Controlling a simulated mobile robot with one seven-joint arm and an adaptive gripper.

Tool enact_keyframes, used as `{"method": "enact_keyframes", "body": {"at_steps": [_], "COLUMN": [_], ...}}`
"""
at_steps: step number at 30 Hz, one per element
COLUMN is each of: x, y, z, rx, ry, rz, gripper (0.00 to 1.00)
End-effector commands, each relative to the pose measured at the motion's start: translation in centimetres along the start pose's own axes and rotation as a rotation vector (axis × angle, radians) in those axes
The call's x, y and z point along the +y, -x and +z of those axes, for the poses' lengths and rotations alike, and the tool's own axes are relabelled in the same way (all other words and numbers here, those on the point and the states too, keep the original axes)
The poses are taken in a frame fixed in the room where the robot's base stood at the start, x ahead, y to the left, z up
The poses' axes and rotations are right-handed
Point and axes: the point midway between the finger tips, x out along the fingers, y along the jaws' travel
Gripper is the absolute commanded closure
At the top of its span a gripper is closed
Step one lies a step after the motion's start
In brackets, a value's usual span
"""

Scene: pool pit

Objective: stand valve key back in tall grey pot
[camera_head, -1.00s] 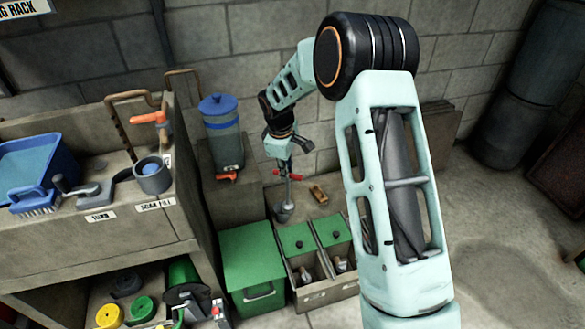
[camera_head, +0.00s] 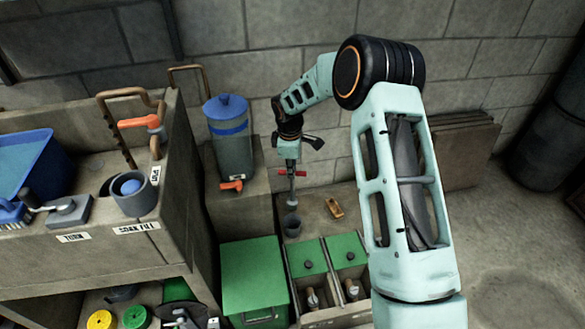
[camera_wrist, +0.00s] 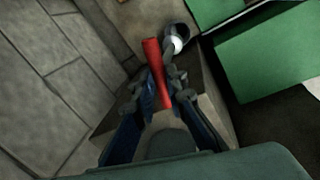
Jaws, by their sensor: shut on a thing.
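The valve key has a red crossbar (camera_head: 293,173) and a thin grey shaft with a pale lower end. It hangs about upright below my gripper (camera_head: 291,163), which is shut on it near the crossbar. In the wrist view the red crossbar (camera_wrist: 154,66) lies between the blue-sided fingers of my gripper (camera_wrist: 164,98). The grey pot (camera_head: 293,230) stands on the low ledge directly below the key. The key's lower end shows just above the pot's rim. In the wrist view the pot (camera_wrist: 181,32) shows past the crossbar, with the pale end over its mouth.
A small orange-brown block (camera_head: 334,208) lies right of the pot. Green-lidded bins (camera_head: 255,275) stand in front. A blue-lidded dispenser (camera_head: 229,135) with a red tap stands to the left. A block wall is close behind.

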Motion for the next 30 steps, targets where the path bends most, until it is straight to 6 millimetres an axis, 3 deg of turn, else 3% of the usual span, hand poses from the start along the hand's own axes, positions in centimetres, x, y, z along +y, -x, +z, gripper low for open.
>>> {"method": "enact_keyframes", "body": {"at_steps": [16, 30], "x": [-1.4, -1.5], "y": [-7.2, -8.1], "z": [-0.1, 0.0], "rx": [0.000, 0.000], "ry": [-0.001, -0.001], "rz": [0.000, 0.001], "gripper": [1.00, 1.00]}}
